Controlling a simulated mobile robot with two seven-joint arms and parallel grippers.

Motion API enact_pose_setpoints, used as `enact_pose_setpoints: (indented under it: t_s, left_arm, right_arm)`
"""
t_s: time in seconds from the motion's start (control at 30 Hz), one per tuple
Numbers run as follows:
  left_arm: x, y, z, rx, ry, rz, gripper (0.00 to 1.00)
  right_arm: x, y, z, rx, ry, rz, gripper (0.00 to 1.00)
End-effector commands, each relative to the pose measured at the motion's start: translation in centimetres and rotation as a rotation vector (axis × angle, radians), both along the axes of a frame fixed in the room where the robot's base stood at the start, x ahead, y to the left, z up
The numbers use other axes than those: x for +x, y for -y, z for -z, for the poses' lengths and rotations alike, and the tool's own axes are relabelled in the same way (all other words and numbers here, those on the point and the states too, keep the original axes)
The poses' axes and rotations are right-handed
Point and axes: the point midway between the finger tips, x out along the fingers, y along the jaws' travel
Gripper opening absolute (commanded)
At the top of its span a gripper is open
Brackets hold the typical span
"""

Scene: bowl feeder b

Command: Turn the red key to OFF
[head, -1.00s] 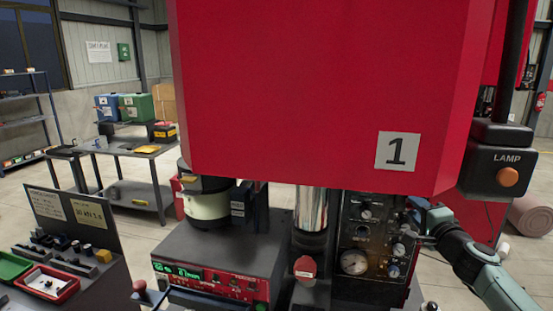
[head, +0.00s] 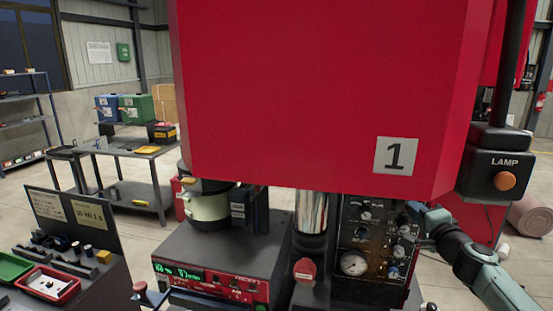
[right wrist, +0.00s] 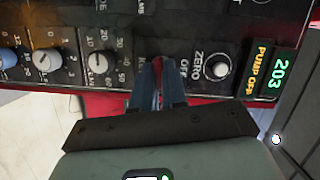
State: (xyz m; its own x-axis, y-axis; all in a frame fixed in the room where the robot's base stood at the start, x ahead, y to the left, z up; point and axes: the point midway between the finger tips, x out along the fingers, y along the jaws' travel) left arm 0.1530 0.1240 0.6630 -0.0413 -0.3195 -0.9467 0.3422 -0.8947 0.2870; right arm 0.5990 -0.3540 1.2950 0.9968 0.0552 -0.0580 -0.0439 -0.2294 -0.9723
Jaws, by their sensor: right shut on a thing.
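My right gripper (head: 416,212) is at the upper right of the dark control panel (head: 350,237), under the red machine body. In the right wrist view, the gripper (right wrist: 157,82) is shut at the panel face, between a numbered dial (right wrist: 99,63) and the ZERO knob (right wrist: 217,68). It is shut on the red key, which the fingers almost wholly hide. An OFF label (right wrist: 184,68) shows beside the fingers. The key's exact angle cannot be told. My left gripper is not in view.
A small display (right wrist: 270,72) beside the ZERO knob reads 203 and PUMP OFF. The large red housing (head: 320,90) overhangs the panel. A lamp box (head: 500,175) hangs to the right. A round gauge (head: 354,263) is low on the panel.

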Motion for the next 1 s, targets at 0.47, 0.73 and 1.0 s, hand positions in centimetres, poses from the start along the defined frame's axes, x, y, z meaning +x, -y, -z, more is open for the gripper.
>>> enact_pose_setpoints:
  t_s: [0.47, 0.73, 1.0]
  left_arm:
    - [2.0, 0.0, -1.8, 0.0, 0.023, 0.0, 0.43]
    - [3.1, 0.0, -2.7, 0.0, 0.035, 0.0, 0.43]
    - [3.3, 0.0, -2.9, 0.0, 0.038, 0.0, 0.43]
  right_arm:
    - [0.1, -0.1, -0.5, -0.181, -0.04, 0.002, 0.0]
    - [0.1, -0.2, -0.6, -0.291, -0.065, 0.002, 0.0]
    - [0.0, -0.1, -0.4, -0.347, -0.08, 0.003, 0.0]
